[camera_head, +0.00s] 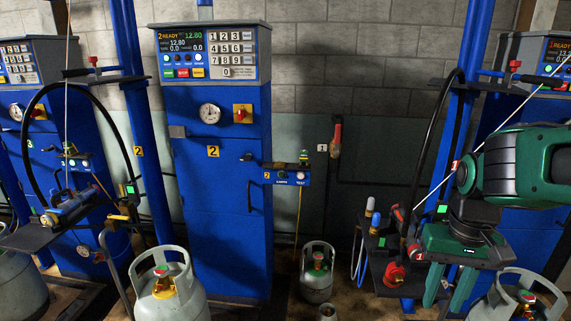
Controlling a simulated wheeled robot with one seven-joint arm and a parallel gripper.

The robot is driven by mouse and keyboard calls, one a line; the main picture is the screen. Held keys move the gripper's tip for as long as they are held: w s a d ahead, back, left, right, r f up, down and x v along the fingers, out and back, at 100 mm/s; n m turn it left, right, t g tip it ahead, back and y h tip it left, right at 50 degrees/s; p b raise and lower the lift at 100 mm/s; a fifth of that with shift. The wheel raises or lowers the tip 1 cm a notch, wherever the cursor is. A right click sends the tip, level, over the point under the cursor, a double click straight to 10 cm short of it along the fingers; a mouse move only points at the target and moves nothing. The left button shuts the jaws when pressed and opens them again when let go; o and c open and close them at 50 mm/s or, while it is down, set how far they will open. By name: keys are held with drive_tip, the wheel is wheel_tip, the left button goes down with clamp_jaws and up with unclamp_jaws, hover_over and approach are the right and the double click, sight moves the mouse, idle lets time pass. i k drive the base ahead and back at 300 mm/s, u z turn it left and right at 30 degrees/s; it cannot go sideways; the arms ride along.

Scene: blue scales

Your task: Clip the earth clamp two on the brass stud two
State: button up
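A blue box marked 2 (285,177), with lettering that seems to read EARTH and TEST, is fixed to the right side of the cabinet of station 2. A small green-and-yellow item (304,158) stands upright on its right end and looks like earth clamp two. A thin yellow cable hangs below the box. I cannot make out brass stud two for certain. My gripper (449,291) is at the lower right, well right of the box, its two green fingers pointing down and apart. I see nothing between them.
The blue cabinet of station 2 (222,230) stands in the middle. A large grey cylinder (187,301) is in front of it, and a smaller one (317,283) is on the floor to its right. A shelf with a red fitting (395,275) is just left of my gripper. Blue posts and hoses stand on both sides.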

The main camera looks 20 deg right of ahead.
sight(305, 161)
drive_tip(key=u, duration=0.1)
drive_tip(key=i, duration=1)
drive_tip(key=z, duration=0.1)
